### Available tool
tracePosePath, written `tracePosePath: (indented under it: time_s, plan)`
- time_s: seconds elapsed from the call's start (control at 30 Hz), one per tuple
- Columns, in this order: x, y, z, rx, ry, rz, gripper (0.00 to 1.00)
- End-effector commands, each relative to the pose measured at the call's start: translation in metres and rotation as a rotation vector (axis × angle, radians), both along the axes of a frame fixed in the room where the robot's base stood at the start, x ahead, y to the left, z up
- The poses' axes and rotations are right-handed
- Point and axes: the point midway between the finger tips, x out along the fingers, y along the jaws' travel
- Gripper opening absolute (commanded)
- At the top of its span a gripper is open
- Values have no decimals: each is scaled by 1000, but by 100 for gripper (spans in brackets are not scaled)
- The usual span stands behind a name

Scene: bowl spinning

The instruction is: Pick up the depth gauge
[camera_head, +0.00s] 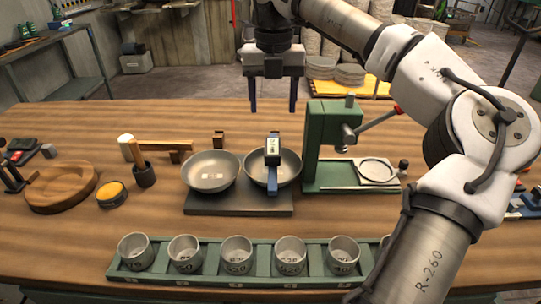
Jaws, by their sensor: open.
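What looks like the depth gauge (273,150) stands at the right pan of a dark double stand. It has a grey head with a small dark display and a blue lower part reaching down over the pan's near side. I cannot tell exactly what it rests on. My gripper (272,108) points down behind and above it in the picture, with two dark blue fingers spread wide. The fingers are empty and apart from the gauge.
The left pan (211,171) sits beside the right pan (290,167). A green press (326,150) stands close on the right. A green rack (215,276) of several cups lies in front. A mallet (134,151), a tin (111,194) and a wooden dish (61,188) are left.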

Motion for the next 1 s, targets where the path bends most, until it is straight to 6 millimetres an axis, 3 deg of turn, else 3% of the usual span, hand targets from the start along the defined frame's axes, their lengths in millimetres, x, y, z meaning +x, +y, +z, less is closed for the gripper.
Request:
tracePosePath:
  time_s: [0.17, 0.5, 0.77, 1.0]
  plan:
    - [0, -3, -19, -7, 3, -4, 60]
    - [0, -2, -79, -4, 3, -3, 60]
    - [0, -1, -94, -3, 2, -2, 60]
    - [0, 0, -128, -2, 3, -1, 60]
